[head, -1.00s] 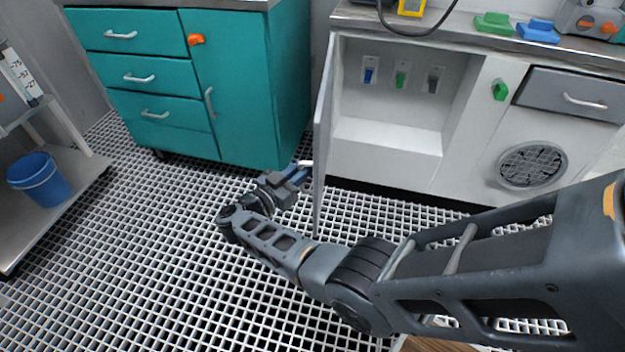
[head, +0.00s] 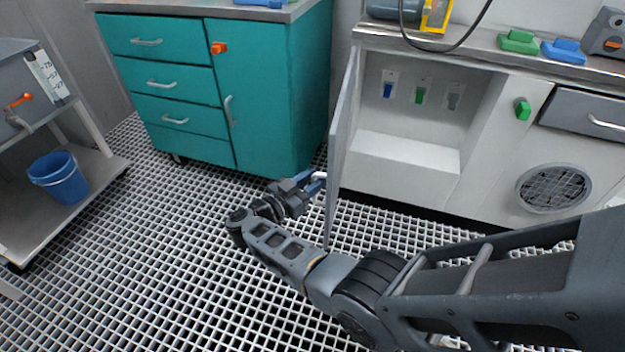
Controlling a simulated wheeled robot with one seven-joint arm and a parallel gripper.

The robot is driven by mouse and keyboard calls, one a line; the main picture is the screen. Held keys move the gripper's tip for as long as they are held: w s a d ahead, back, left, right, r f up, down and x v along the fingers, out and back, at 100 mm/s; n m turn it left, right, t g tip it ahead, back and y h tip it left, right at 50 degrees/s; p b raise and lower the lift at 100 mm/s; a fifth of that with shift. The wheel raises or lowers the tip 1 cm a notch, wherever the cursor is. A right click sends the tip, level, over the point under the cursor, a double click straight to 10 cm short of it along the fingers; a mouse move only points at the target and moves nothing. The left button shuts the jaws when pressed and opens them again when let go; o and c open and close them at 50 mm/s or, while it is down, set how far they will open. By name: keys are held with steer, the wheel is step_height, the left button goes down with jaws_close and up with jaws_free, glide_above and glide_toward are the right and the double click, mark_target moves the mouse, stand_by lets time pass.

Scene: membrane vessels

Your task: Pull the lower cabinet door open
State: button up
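The lower cabinet door (head: 343,140) is a light grey panel. It stands wide open, swung out from the white cabinet (head: 478,150), and I see it nearly edge-on. Its pale handle (head: 320,176) sticks out to the left from the door's outer face. My gripper (head: 314,185) is at this handle, with its blue fingers beside or around it. The fingers and handle overlap at small size, so I cannot tell whether they are shut on it. The cabinet's inside is exposed, with a blue, a green and a grey switch on its back wall.
A teal cabinet (head: 265,100) with drawers stands behind my gripper to the left. A grey cart (head: 75,200) with a blue bucket (head: 60,178) is at far left. The grated floor (head: 160,260) between them is clear.

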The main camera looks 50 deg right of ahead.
steer(key=a, duration=0.7)
steer(key=shift+w+a, duration=0.3)
steer(key=shift+a, duration=0.05)
